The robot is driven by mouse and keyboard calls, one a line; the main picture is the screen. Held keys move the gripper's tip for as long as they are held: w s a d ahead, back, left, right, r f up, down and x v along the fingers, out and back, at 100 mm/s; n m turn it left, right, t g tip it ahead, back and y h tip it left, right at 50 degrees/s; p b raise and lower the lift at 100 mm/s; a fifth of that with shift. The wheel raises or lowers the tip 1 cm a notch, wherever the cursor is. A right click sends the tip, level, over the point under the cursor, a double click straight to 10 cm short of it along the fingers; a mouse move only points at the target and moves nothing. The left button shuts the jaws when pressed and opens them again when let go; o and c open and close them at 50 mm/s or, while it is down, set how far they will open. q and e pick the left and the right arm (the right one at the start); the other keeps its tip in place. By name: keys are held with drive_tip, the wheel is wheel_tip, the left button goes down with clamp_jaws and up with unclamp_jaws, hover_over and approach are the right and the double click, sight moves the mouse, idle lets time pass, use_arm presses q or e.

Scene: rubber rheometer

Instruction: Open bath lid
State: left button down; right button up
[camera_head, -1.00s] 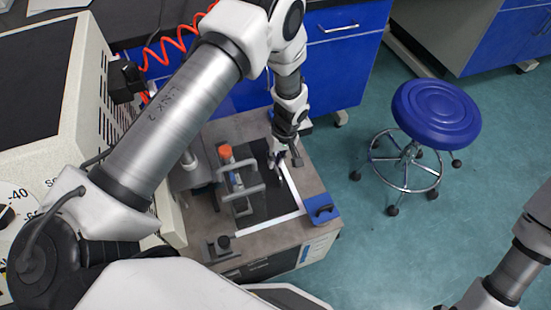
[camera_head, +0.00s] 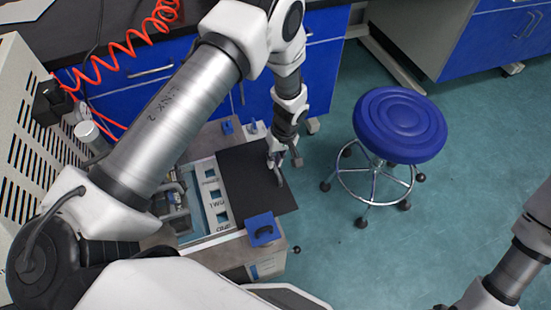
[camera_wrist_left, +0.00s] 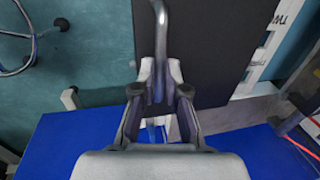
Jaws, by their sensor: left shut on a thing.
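The bath lid (camera_head: 262,195) is a flat black panel standing out over the right side of the bath (camera_head: 200,228). The bath is uncovered, with pale blue inside and a light labelled strip with square openings. My left gripper (camera_head: 276,162) is at the lid's outer side. In the left wrist view my left gripper (camera_wrist_left: 160,78) is shut on the lid's grey bar handle (camera_wrist_left: 160,25), and the dark lid (camera_wrist_left: 205,50) fills the area to the right of it. My right arm shows at the lower right, but its gripper is out of frame.
A blue stool (camera_head: 400,125) stands on the floor to the right of the lid. A small blue cover with a black handle (camera_head: 262,228) sits at the bath unit's near corner. Blue cabinets (camera_head: 325,62) line the back. A red coiled cord (camera_head: 125,48) hangs at upper left.

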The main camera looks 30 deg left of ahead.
use_arm(q)
drive_tip(key=c, duration=1.2)
unclamp_jaws()
wheel_tip(320, 180, up, 12)
drive_tip(key=w+d, duration=0.1)
drive_tip(key=shift+w+d, duration=0.25)
drive_tip(key=shift+w, duration=0.1)
drive_tip(key=shift+f, duration=0.1)
